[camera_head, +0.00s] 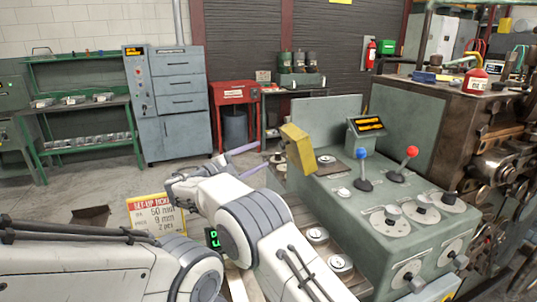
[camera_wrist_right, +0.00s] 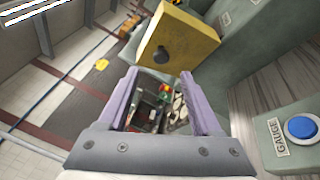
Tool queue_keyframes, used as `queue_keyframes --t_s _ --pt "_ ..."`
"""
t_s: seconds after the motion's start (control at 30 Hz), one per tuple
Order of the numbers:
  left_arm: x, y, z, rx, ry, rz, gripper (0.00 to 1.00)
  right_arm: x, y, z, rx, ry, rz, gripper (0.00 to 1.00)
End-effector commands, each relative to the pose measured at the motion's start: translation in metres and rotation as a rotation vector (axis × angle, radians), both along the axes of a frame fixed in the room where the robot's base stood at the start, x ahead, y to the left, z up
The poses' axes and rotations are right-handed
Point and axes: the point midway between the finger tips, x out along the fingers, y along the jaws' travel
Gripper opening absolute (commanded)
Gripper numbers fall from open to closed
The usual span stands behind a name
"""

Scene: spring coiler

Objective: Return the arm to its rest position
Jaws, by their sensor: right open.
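My right gripper (camera_head: 262,153) is open, its two purple fingers apart. It stands left of the green coiler console (camera_head: 435,237). In the wrist view the right gripper (camera_wrist_right: 158,74) has nothing between its fingertips. My right arm crosses the lower middle of the head view. My left arm shows at lower left; its gripper is out of view.
The console carries a blue-knobbed lever (camera_head: 362,155), a red-knobbed lever (camera_head: 411,152) and several dials. A set-up sign (camera_head: 157,215) stands behind my arms. A GAUGE button (camera_wrist_right: 303,127) is right of the gripper. Open floor (camera_head: 75,193) lies at left, before a grey cabinet (camera_head: 168,95).

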Motion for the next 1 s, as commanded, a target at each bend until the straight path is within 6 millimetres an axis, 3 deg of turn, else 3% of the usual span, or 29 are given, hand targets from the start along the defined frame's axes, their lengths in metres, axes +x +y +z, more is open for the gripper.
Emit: queue_keyframes --t_s 0.23,0.53,0.67,0.77,0.87,1.0 --pt "0.0 0.0 -0.003 0.0 0.0 0.0 0.5 -0.011 0.014 -0.001 0.001 -0.001 -0.001 0.66" --pt "0.0 0.0 -0.002 0.0 0.0 0.0 0.5 -0.012 0.013 0.0 0.008 0.006 0.0 0.66" --pt "0.0 0.0 0.004 0.0 0.0 0.0 0.5 -0.022 0.005 0.003 0.083 0.078 0.003 0.66" --pt "0.0 0.0 0.011 0.0 0.0 0.0 0.5 -0.046 -0.006 0.0 0.212 0.196 0.006 0.66" --pt "0.0 0.0 0.019 0.0 0.0 0.0 0.5 -0.088 -0.018 -0.008 0.385 0.332 0.002 0.66" --pt "0.0 0.0 0.029 0.0 0.0 0.0 0.5 -0.165 -0.029 -0.024 0.651 0.495 -0.024 0.66"
